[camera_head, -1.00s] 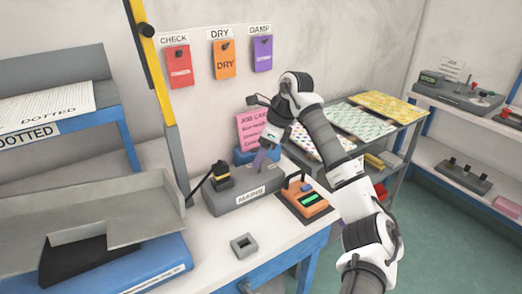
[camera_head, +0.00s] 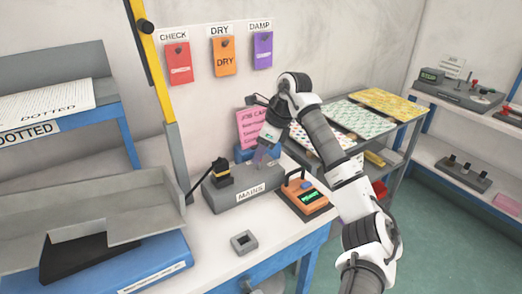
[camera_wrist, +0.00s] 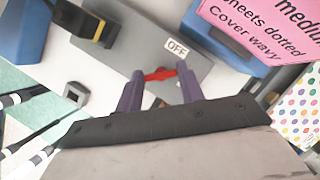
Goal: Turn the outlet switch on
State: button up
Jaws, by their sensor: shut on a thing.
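The grey outlet box (camera_head: 235,198) labelled MAINS stands on the white bench, and it also shows in the wrist view (camera_wrist: 135,45). A red switch (camera_wrist: 160,74) sits on it, near a label reading OFF (camera_wrist: 176,48). My gripper (camera_wrist: 160,70) has its purple fingers on both sides of the red switch, shut on it. In the head view my gripper (camera_head: 263,162) reaches down to the back right of the box, and the switch is hidden there. A black plug with a yellow band (camera_head: 220,172) sits at the box's left end.
A small grey square holder (camera_head: 244,242) lies in front. A pink job card (camera_head: 249,128) stands behind. A grey tray (camera_head: 90,215) is at the left. The bench front is mostly clear.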

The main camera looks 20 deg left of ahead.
jog(key=m+t+b, duration=0.1)
jog(key=m, duration=0.1)
jog(key=m+b, duration=0.2)
jog(key=shift+s+f+m+t, duration=0.1)
jog(key=shift+f+m+t, duration=0.05)
jog(key=shift+m+t, duration=0.25)
jog(key=shift+s+m+t+h+b, duration=0.1)
jog(key=shift+m+t+h+b, duration=0.45)
jog(key=shift+m+b, duration=1.15)
jog(key=shift+r+m, duration=0.2)
jog(key=shift+m, duration=0.2)
jog(key=o, duration=1)
jog(key=b+v, duration=0.1)
jog(key=v, duration=1.2)
jog(key=shift+s+r, duration=0.25)
jog(key=shift+r, duration=0.05)
